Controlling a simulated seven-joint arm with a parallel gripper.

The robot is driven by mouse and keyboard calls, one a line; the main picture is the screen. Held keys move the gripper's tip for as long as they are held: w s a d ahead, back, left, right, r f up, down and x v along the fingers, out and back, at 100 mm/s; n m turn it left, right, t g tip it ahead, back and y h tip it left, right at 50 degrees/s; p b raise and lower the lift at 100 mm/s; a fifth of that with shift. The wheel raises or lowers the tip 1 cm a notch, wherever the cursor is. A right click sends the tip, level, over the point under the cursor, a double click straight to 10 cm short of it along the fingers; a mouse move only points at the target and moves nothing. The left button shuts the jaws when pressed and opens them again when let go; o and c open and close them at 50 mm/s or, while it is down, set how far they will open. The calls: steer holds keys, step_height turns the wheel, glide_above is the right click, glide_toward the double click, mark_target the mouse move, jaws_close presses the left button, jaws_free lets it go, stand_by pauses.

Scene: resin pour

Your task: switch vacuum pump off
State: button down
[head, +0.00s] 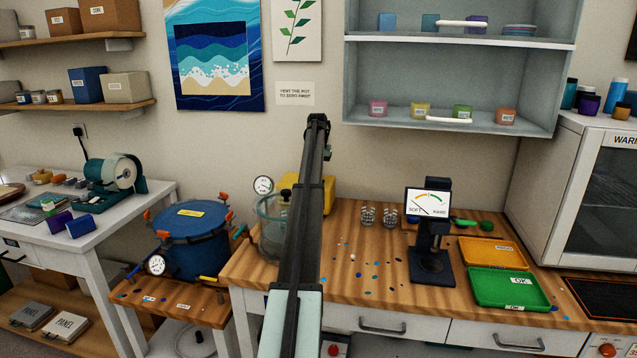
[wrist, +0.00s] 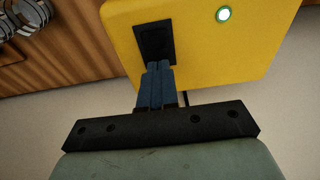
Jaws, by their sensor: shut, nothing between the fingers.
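The yellow vacuum pump (wrist: 205,60) fills the upper part of the wrist view. A black switch plate (wrist: 154,38) is set in its face, and a round lamp (wrist: 223,14) with a bright white centre and green ring is to the right. My gripper (wrist: 157,66) is shut and empty, its blue fingertips at the lower edge of the plate. They overlap the plate in the picture; I cannot tell whether they touch it, and any lever there is hidden. In the head view the yellow pump (head: 328,191) is mostly hidden behind my arm.
A glass chamber (head: 270,225) stands left of the pump, with a round gauge (head: 263,185) behind it. Glass jars (head: 378,216) and a black tester (head: 432,245) stand to the right on the wooden bench. A blue pressure pot (head: 190,240) is on the lower left stand.

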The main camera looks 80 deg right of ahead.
steer(key=shift+r, duration=2.85)
